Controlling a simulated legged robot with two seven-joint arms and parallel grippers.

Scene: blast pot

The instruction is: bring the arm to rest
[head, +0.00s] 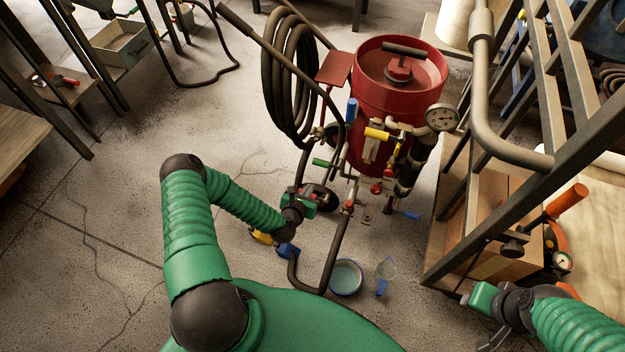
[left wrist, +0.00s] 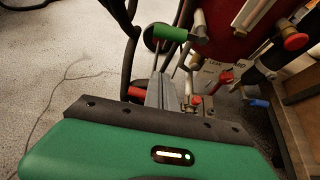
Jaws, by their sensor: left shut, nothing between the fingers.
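My left arm reaches forward from the lower left in the head view. Its green left gripper (head: 305,201) is low in front of the red blast pot (head: 365,95), near the pot's lower pipes. In the left wrist view its grey fingers (left wrist: 172,92) are together with nothing seen between them. A green valve handle (left wrist: 171,33) shows just beyond them, and also in the head view (head: 323,163). My right gripper (head: 480,298) is at the lower right beside the wooden crate; its fingers are too unclear to tell their state.
A coiled black hose (head: 288,80) hangs left of the pot. A pressure gauge (head: 440,117) and a yellow handle (head: 377,134) jut from its front.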

